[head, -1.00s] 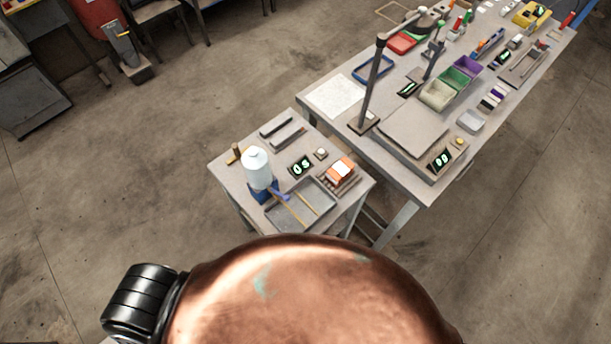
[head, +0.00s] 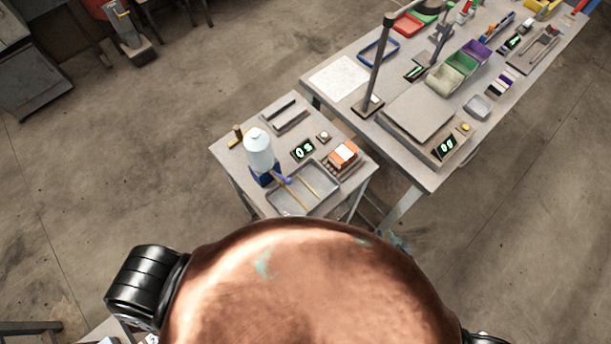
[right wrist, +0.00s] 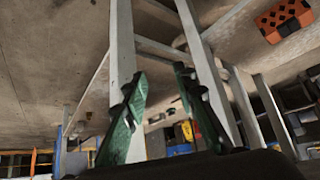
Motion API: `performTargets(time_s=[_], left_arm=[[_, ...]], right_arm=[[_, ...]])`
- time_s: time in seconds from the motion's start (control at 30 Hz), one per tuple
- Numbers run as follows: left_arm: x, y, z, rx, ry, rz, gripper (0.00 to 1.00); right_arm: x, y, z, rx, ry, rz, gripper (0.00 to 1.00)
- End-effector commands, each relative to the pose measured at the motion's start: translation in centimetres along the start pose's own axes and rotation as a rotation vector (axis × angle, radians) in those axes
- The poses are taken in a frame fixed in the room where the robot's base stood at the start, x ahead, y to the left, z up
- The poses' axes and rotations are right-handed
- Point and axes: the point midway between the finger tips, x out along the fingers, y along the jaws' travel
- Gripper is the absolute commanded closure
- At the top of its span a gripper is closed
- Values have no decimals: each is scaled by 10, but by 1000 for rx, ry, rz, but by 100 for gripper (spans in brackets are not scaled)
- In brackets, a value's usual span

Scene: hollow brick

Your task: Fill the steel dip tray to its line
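The steel dip tray (head: 327,178) lies at the front of the small table. Thin yellowish sticks lie across it; its line and any liquid are too small to tell. A pale, translucent bottle (head: 259,148) stands upright in a blue base at the tray's left, with a blue-violet part reaching toward the tray. My right gripper (right wrist: 160,78) shows two green fingers apart with nothing between them. In the head view a small teal shape, likely this gripper (head: 398,241), is low beside the table legs, away from bottle and tray. My left gripper is not in view.
The small table (head: 228,160) also holds an orange-and-white block (head: 343,153) on a rack, and a small display (head: 303,150). A long bench (head: 330,98) with a tall post and bins stands behind right. Table legs (right wrist: 122,45) are close around my right gripper.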

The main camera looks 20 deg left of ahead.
Motion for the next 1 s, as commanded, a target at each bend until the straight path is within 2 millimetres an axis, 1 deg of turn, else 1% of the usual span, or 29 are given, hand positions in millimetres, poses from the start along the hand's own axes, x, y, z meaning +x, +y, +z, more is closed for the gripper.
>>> performTargets(time_s=[0.03, 0.07, 0.1, 0.2, 0.3, 0.4, 0.47, 0.53, 0.6, 0.67, 0.7, 0.77, 0.8, 0.87, 0.93, 1.0], left_arm=[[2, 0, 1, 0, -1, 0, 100], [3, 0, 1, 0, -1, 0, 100], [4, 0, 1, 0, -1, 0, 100], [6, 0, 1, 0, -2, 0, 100], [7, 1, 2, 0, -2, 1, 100], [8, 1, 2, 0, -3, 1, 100], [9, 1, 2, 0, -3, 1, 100], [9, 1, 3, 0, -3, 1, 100], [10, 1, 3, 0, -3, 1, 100], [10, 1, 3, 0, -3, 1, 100], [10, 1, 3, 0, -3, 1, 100], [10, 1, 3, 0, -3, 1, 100], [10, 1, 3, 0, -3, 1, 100], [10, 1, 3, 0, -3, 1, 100], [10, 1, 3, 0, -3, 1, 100], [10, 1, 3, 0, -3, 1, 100]], right_arm=[[-10, -11, -42, -10, 62, -19, 74], [-17, -19, -65, -13, 93, -30, 74], [-27, -28, -92, -16, 132, -45, 74], [-54, -50, -145, -20, 212, -80, 74], [-80, -68, -185, -22, 276, -111, 74], [-104, -83, -215, -21, 327, -140, 74], [-118, -92, -231, -23, 355, -157, 74], [-135, -105, -250, -25, 396, -185, 74], [-145, -126, -268, -40, 446, -232, 74], [-151, -146, -282, -57, 493, -282, 74], [-154, -160, -289, -68, 521, -317, 74], [-160, -181, -298, -86, 562, -373, 74], [-164, -196, -302, -98, 589, -415, 74], [-172, -219, -308, -121, 629, -485, 74], [-182, -247, -310, -149, 670, -577, 74], [-191, -274, -306, -180, 700, -677, 74]])
